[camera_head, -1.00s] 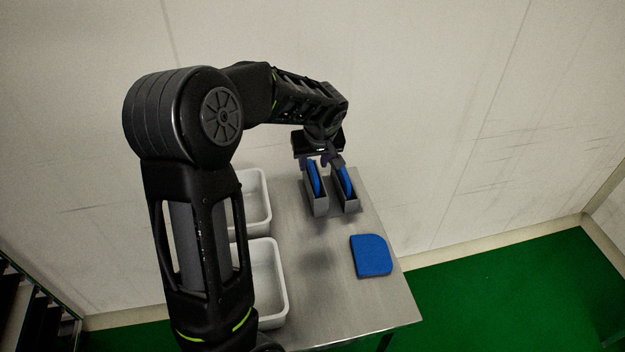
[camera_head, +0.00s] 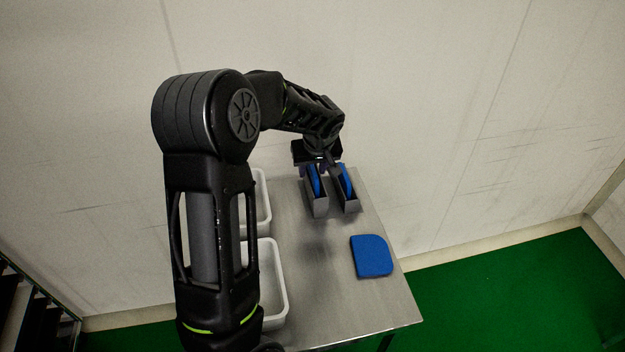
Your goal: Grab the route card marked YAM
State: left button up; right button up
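My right gripper is not in view.
A blue rounded pad (camera_head: 371,256) lies flat on the metal table (camera_head: 330,300) at the right. Two white bins, a rear one (camera_head: 265,205) and a front one (camera_head: 281,285), stand at the left, partly behind my arm. The table middle is clear.

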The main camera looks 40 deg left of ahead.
pick_arm(q)
grip_shut()
jog(key=shift+r, duration=0.1)
dwell(0.6)
notch_tip(320, 180, up, 10)
jog(key=shift+f+b, duration=0.1)
jog(key=shift+b, duration=0.75)
